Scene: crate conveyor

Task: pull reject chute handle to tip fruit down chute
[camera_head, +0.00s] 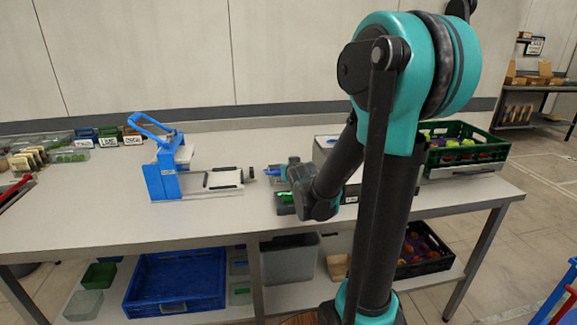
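A blue stand with a raised blue lever-like handle (147,124) is on the left-middle of the table. A pale, flat tray-like part (223,179) with dark strips extends right from it and ends in a small dark knob (250,172). I cannot tell which of these is the reject chute handle. My gripper (272,172) is small in view, pointing left just right of the knob. I cannot tell whether it touches the knob or whether its fingers are open. No fruit is visible on the pale part. My arm hides part of the table.
A green crate (430,157) of mixed fruit stands at the table's right. A dark fruit crate (430,270), a grey bin (289,265) and a blue tray (178,305) sit on the lower shelf. Small labelled bins (108,138) stand at the back left.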

